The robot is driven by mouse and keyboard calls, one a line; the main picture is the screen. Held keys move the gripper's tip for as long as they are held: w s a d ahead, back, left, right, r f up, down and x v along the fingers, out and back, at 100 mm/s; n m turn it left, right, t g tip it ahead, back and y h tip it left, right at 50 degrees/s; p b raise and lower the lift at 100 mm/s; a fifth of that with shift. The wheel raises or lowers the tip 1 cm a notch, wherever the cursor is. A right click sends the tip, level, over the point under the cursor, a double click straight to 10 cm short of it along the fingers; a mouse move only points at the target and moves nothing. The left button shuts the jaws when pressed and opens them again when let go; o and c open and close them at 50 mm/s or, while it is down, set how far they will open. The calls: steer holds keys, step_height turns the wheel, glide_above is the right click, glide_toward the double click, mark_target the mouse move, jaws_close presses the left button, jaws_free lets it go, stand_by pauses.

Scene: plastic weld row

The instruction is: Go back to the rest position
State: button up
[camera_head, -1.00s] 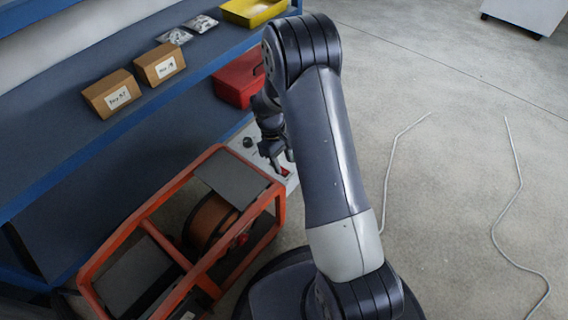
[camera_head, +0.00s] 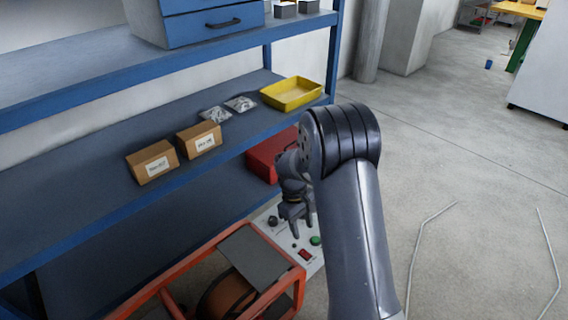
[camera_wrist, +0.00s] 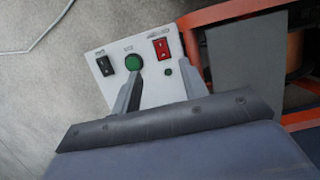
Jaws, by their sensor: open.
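My gripper (camera_head: 296,228) hangs at the end of my arm above a white control panel (camera_head: 272,222) on the orange-framed machine (camera_head: 199,262). In the wrist view my gripper (camera_wrist: 163,90) has its two fingers apart with nothing between them. Beyond them, the panel (camera_wrist: 108,88) carries a green round button (camera_wrist: 134,64), a red rocker switch (camera_wrist: 162,48) and a black switch (camera_wrist: 105,65). I cannot tell whether the fingertips touch the panel, but they look clear of it.
A blue shelf rack (camera_head: 240,136) stands at the left, holding two cardboard boxes (camera_head: 152,163), a yellow tray (camera_head: 291,93) and a red box (camera_head: 271,154). Pale lines or cables (camera_head: 419,245) lie on the open concrete floor (camera_head: 470,160) to the right.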

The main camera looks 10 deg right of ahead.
mark_target(308, 255)
steer(key=b+x, duration=0.4)
steer(key=x, duration=0.6)
steer(key=shift+f, duration=0.25)
steer(key=shift+s, duration=0.1)
steer(key=shift+r, duration=0.1)
steer(key=shift+r, duration=0.1)
